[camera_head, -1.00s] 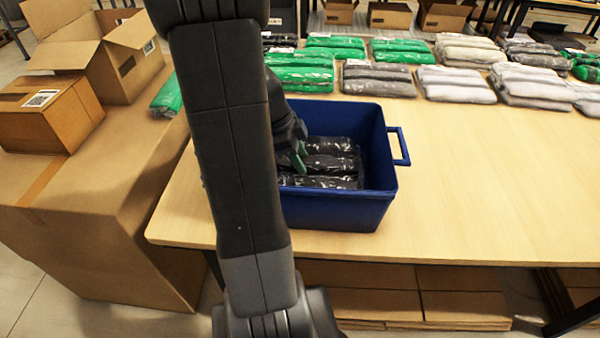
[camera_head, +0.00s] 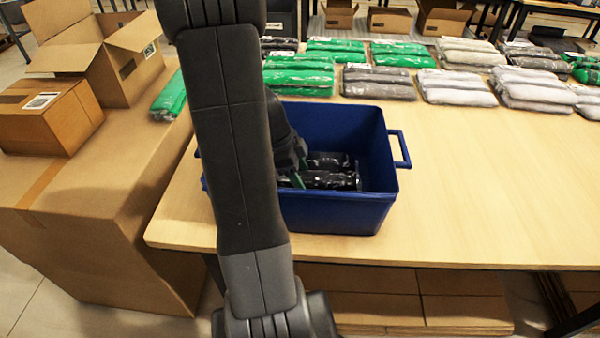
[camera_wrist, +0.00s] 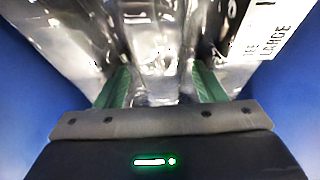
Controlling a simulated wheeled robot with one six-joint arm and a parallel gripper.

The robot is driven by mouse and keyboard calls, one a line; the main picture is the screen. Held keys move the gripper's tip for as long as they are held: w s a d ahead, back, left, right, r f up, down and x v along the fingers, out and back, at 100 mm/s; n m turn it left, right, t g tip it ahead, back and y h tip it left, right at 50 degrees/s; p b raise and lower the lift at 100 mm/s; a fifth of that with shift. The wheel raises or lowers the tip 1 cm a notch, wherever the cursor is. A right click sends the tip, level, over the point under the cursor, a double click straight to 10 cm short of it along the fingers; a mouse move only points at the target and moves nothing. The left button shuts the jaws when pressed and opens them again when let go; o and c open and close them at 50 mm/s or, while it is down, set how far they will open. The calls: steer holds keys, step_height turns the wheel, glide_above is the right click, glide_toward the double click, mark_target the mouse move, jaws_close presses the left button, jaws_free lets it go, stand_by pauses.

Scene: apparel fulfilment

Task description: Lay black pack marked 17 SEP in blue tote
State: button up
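The blue tote (camera_head: 345,210) stands on the table, open at the top. A black pack (camera_head: 330,180) in clear, shiny wrap lies low inside it, partly hidden by the front wall and my arm. My gripper (camera_head: 298,178) reaches down into the tote at the pack's left part. In the wrist view, the green fingers (camera_wrist: 162,88) sit on both sides of a fold of the wrapped pack (camera_wrist: 158,60), closed on it. A white label (camera_wrist: 265,30) reading "LARGE" shows at the upper right; no 17 SEP marking is readable.
Rows of green packs (camera_head: 300,82), grey packs (camera_head: 378,82) and light packs (camera_head: 456,88) lie behind the tote. Cardboard boxes (camera_head: 45,115) and a green pack (camera_head: 170,98) are on the left. The table (camera_head: 490,190) right of the tote is clear.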

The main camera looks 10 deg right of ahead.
steer(key=shift+r+p, duration=0.25)
steer(key=shift+p, duration=0.05)
steer(key=v, duration=1.2)
steer(key=shift+p, duration=0.35)
steer(key=shift+a, duration=0.1)
